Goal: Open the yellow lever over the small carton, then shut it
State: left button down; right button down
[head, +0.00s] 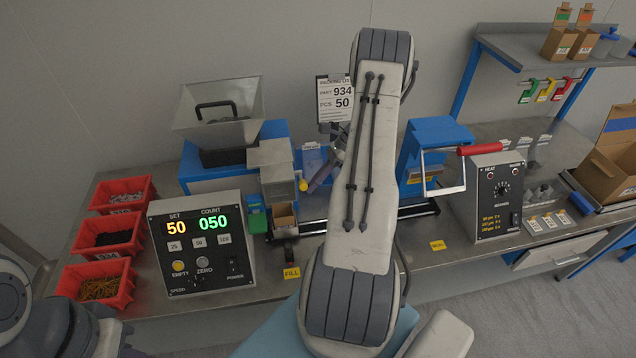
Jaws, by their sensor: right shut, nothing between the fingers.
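The yellow lever's round knob (303,185) shows at the right side of the grey chute, just above and to the right of the small carton. The small open carton (284,214) stands under the chute near the FILL label. My right gripper (316,183) is shut and empty, its tips close to the right of the yellow knob. I cannot tell whether they touch it. My right arm hides most of the gripper and the area behind it. My left gripper is out of view.
A counter box (204,245) reads SET 50 and COUNT 050. Red bins (92,285) stand at the left. The grey chute (272,168) rises behind the carton. A blue press with a red handle (480,148) and a heat box (497,196) stand to the right.

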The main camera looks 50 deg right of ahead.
dwell(0.5)
jog(key=s+d+r+b, duration=0.3)
jog(key=s+d+b, duration=0.1)
jog(key=d, duration=0.3)
jog(key=shift+d+r+b, duration=0.25)
jog(key=shift+d+b, duration=0.15)
jog(key=shift+b, duration=0.15)
